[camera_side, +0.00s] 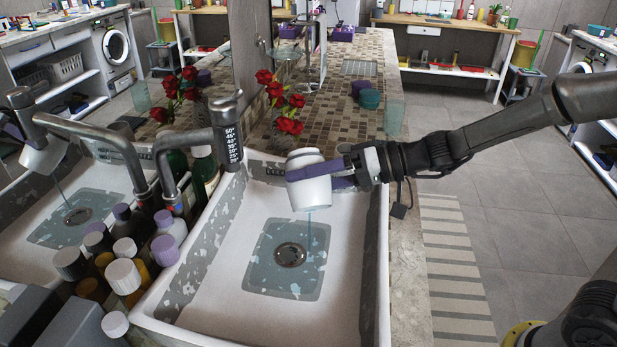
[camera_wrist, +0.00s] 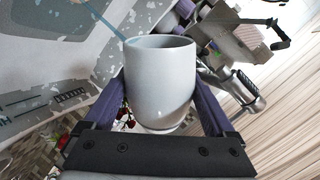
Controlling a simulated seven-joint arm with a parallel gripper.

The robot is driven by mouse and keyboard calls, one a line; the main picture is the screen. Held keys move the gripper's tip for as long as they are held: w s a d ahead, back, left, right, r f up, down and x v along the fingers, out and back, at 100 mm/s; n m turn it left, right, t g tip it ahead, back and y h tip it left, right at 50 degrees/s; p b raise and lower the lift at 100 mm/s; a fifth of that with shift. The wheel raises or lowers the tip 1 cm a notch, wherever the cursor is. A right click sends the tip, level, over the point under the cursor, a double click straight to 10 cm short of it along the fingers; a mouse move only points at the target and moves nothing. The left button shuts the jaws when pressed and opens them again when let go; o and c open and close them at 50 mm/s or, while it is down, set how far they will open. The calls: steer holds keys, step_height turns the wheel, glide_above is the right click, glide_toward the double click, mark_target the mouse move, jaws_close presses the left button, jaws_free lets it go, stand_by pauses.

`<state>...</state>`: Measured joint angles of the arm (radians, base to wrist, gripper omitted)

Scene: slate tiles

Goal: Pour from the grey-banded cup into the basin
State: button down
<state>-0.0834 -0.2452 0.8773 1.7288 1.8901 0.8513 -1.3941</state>
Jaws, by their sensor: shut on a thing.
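The pale cup (camera_side: 312,194) is held tilted over the basin (camera_side: 366,245), mouth downward. A thin blue stream (camera_side: 309,228) falls from its lower rim into the basin, where a shallow bluish pool (camera_side: 262,272) lies around the drain. My gripper (camera_side: 300,174) has its purple fingers shut on the cup's sides. In the wrist view the cup (camera_wrist: 160,85) sits between both fingers, and the stream (camera_wrist: 103,20) leaves its rim at upper left. I cannot make out a distinct grey band on the cup.
A metal tap (camera_side: 222,130) stands at the basin's left back edge. Several bottles (camera_side: 125,275) crowd the left rim, before a mirror. Red roses (camera_side: 285,108) stand behind the basin. A teal stack (camera_side: 370,99) and a glass (camera_side: 394,117) are on the tiled counter.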

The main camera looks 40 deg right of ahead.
mark_target(311, 163)
steer(key=shift+s+n, duration=0.15)
steer(key=shift+n, duration=0.15)
steer(key=m, duration=0.1)
steer(key=r+m+g, duration=0.1)
steer(key=m+g, duration=0.1)
steer(key=m, duration=0.1)
steer(key=shift+r, duration=0.25)
steer(key=m+g, duration=0.1)
steer(key=m+g+y, duration=0.1)
steer(key=shift+r+m, duration=0.25)
steer(key=shift+m, duration=0.15)
steer(key=shift+r+m+g+y, duration=0.25)
steer(key=shift+m+g+y, duration=0.35)
steer(key=shift+m, duration=0.6)
steer(key=m+g+y, duration=0.1)
steer(key=m, duration=0.1)
steer(key=r+m+g+y, duration=0.1)
steer(key=m, duration=0.2)
steer(key=shift+g, duration=0.3)
steer(key=m+y, duration=0.1)
steer(key=m, duration=0.1)
steer(key=r+m+y, duration=0.1)
steer(key=m, duration=0.2)
steer(key=shift+g, duration=0.4)
